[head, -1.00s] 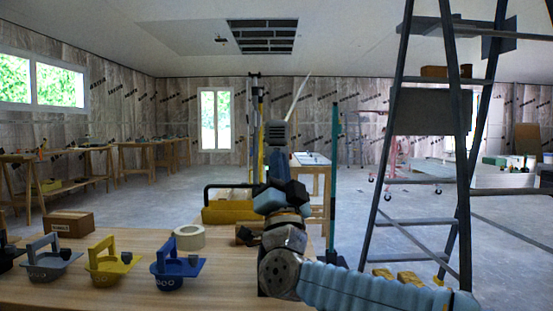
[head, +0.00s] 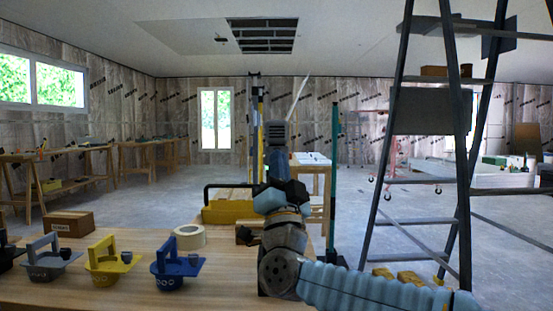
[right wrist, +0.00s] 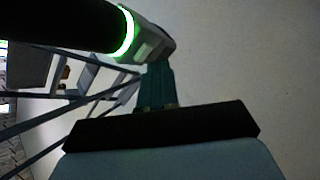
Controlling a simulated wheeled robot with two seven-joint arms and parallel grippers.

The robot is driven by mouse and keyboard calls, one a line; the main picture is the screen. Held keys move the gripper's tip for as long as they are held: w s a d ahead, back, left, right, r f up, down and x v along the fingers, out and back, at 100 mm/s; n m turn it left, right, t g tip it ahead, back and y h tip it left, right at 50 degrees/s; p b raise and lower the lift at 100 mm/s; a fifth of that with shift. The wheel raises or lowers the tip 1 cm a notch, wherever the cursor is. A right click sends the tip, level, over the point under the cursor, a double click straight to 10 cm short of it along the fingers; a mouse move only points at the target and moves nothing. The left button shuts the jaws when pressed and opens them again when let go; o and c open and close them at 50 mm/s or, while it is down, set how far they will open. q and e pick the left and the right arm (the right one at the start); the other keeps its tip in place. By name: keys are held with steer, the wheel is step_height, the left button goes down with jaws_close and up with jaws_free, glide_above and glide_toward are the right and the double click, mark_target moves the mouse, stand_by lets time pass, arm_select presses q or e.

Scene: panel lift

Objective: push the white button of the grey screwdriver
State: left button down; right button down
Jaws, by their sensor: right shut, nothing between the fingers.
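My right gripper (head: 279,158) points upward in the middle of the head view. In the right wrist view its teal fingers (right wrist: 156,86) are shut, with nothing between them. A grey vented body (head: 278,134) with a thin pale rod shows above it and looks like the grey screwdriver. In the right wrist view a grey body (right wrist: 154,44) beside a black tube and a lit green ring shows close to the fingertips. I cannot tell whether they touch. I cannot make out the white button. My left gripper is not in view.
A wooden table (head: 120,295) holds grey (head: 50,268), yellow (head: 103,268) and blue (head: 175,272) handled tools, a cardboard box (head: 68,224) and a tape roll (head: 190,236). A stepladder (head: 385,180) stands at the right. The floor beyond is partly clear.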

steer(key=shift+w, duration=0.15)
stand_by(0.5)
steer(key=shift+w, duration=0.4)
stand_by(0.4)
steer(key=shift+s+b, duration=0.55)
steer(key=shift+b, duration=0.2)
steer(key=s+b, duration=0.4)
steer(key=s, duration=0.2)
